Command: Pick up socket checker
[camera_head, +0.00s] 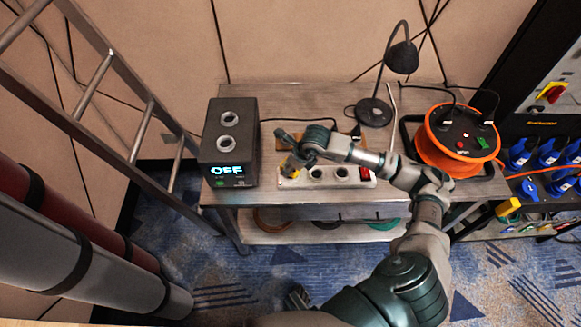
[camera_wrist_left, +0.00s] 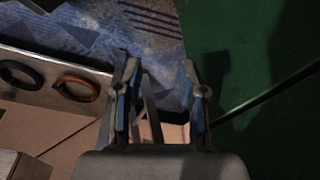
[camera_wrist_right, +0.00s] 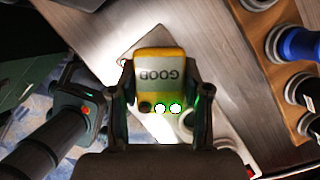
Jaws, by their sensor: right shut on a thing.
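The yellow socket checker (camera_wrist_right: 160,85) shows in the right wrist view with a grey "GOOD" label and lit lights. My right gripper (camera_wrist_right: 160,90) is shut on its sides. In the head view the checker (camera_head: 291,167) is at the left end of the white power strip (camera_head: 329,184), under my right gripper (camera_head: 294,158). Whether its plug sits in a socket is hidden. My left gripper (camera_wrist_left: 158,95) is open and empty in the left wrist view, its fingers apart.
A grey bench (camera_head: 285,103) holds a black box reading "OFF" (camera_head: 228,143) at left, a black lamp (camera_head: 374,111) at back and an orange cable reel (camera_head: 455,139) at right. A ladder (camera_head: 95,85) stands left. Cable rings (camera_head: 272,218) lie on the lower shelf.

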